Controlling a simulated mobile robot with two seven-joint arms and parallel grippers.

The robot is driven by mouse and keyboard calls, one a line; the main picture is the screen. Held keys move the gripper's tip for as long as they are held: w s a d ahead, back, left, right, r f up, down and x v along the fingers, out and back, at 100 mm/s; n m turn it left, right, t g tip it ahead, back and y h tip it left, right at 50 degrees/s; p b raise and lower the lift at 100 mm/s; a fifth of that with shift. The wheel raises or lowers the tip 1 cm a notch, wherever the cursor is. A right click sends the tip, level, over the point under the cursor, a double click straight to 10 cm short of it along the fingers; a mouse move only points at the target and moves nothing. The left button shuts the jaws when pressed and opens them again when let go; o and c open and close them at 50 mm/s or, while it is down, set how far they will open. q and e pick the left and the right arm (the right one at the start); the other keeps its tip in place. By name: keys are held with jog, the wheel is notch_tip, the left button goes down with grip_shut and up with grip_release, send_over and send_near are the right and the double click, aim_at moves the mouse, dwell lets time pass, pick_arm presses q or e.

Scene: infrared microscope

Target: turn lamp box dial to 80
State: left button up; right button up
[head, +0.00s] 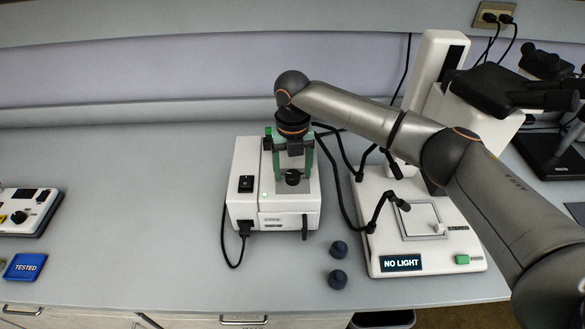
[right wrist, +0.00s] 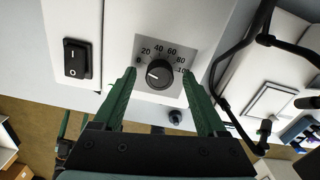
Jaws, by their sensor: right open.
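The white lamp box (head: 245,205) stands on the bench in the middle of the head view. Its black round dial (right wrist: 159,74) sits on a grey scale plate marked up to 100. A pale mark on the dial points to the left, at the low end of the scale, below 20. The dial also shows in the head view (head: 292,178). My right gripper (head: 290,170) is above the box, pointing down. Its green fingers are open, one on each side of the dial, with gaps between fingers and dial. My left gripper is not in view.
A black rocker switch (head: 246,184) and a lit green lamp are on the box. A microscope with a "NO LIGHT" display (head: 402,263) stands to the right, with black cables between. Two dark knobs (head: 338,279) lie in front. A blue "TESTED" tray (head: 25,267) is at the left; bench between is clear.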

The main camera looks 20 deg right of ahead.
jog(key=shift+f, duration=0.15)
jog(key=shift+c, duration=0.3)
grip_shut()
dwell(0.3)
